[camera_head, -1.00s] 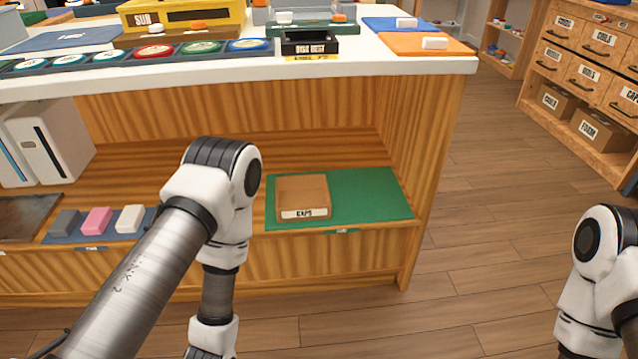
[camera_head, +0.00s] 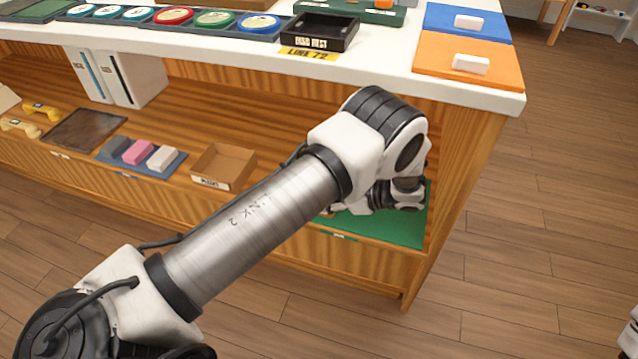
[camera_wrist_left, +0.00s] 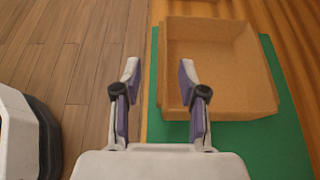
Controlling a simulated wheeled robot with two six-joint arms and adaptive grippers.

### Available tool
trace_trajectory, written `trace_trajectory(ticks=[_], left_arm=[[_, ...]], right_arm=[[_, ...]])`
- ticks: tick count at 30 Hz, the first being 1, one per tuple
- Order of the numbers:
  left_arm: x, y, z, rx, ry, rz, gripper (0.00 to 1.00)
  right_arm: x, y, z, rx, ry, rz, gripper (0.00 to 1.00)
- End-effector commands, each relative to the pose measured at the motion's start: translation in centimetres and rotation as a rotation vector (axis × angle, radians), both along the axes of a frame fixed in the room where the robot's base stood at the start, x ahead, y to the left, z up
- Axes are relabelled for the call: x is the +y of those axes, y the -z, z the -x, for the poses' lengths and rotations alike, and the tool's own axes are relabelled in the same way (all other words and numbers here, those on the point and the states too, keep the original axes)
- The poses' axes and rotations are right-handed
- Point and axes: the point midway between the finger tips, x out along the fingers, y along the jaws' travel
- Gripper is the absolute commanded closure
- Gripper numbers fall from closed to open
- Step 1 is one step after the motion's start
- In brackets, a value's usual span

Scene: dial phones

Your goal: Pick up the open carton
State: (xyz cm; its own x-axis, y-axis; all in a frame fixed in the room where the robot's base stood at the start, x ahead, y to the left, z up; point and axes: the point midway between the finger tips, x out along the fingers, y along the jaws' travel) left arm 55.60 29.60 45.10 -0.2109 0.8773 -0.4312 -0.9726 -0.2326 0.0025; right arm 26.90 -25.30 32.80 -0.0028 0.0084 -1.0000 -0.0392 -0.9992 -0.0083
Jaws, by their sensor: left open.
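An open, empty brown carton (camera_wrist_left: 235,107) lies on a green mat (camera_wrist_left: 285,140) in the left wrist view. In the head view my left arm hides this carton, and the mat (camera_head: 405,230) shows in part on the lower shelf. My left gripper (camera_wrist_left: 158,72) is open. In the left wrist view its right finger overlaps the inside of the carton, and its left finger is outside the left wall, over the floor. I cannot tell how far the fingertips are above the wall.
A second open carton (camera_head: 222,166) stands on the shelf left of the mat, beside a blue mat with grey, pink and white blocks (camera_head: 138,152). The counter (camera_head: 390,75) overhangs the shelf. A shelf side panel (camera_head: 465,165) stands right of the mat. Open floor (camera_head: 540,210) lies further right.

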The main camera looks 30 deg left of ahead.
Motion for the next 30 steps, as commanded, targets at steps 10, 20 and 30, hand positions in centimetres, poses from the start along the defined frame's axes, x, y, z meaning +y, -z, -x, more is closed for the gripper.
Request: trace_trajectory(ticks=[10,20,30], left_arm=[[4.6,3.1,0.6,0.001,-0.004,0.002,0.58],[5.2,3.1,0.7,0.0,0.0,0.002,0.83],[5.1,3.1,0.7,-0.001,-0.001,0.002,1.0]], right_arm=[[0.0,2.4,0.0,0.0,0.0,0.0,0.6],[0.0,2.3,0.0,0.0,0.0,0.0,0.6],[0.0,2.3,0.0,0.0,0.0,0.0,0.6]])
